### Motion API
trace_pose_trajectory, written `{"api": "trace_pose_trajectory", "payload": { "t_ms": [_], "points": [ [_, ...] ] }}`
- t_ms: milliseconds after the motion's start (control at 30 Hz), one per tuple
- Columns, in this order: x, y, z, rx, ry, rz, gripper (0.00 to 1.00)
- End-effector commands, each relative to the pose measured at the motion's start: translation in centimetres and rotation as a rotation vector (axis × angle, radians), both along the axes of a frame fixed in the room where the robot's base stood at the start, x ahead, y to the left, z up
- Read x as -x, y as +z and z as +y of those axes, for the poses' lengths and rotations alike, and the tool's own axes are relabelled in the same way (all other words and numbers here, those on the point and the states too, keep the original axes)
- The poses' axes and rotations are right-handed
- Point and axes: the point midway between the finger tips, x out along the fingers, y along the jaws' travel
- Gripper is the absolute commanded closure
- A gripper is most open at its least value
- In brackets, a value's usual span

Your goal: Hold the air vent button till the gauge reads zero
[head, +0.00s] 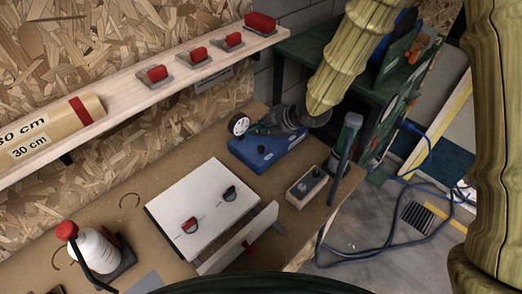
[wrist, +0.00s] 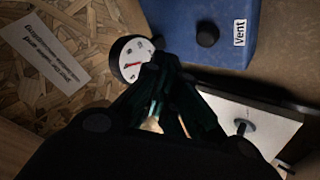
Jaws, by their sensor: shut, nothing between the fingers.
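The blue box (head: 272,158) stands on the bench at its back right, and it also shows at the top of the wrist view (wrist: 180,22). Its round black vent button (wrist: 207,36) sits beside a white "Vent" label (wrist: 240,32). The white-faced gauge (head: 239,124) stands at the box's left end; in the wrist view the gauge (wrist: 131,58) shows a red needle, but its reading is too small to tell. My gripper (head: 256,129) is shut and empty over the back of the box, its fingertips (wrist: 165,62) beside the gauge and apart from the button.
A small block with a black knob (head: 307,186) and a green-and-black tool (head: 345,145) stand to the right. A shelf (head: 120,109) runs above; a red-capped bottle (head: 93,247) stands front left.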

Motion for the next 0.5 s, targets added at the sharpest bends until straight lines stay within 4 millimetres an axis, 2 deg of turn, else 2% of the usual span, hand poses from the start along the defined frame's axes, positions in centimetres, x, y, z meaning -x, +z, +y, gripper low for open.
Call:
{"api": "trace_pose_trajectory", "payload": {
  "t_ms": [33, 300, 500],
  "points": [
    [0.2, -1.0, 0.0, 0.001, 0.0, -0.001, 1.0],
    [-0.4, -3.8, 0.0, 0.0, 0.001, 0.004, 1.0],
    [-0.5, -4.4, 0.0, 0.001, 0.001, 0.007, 1.0]
  ]
}}
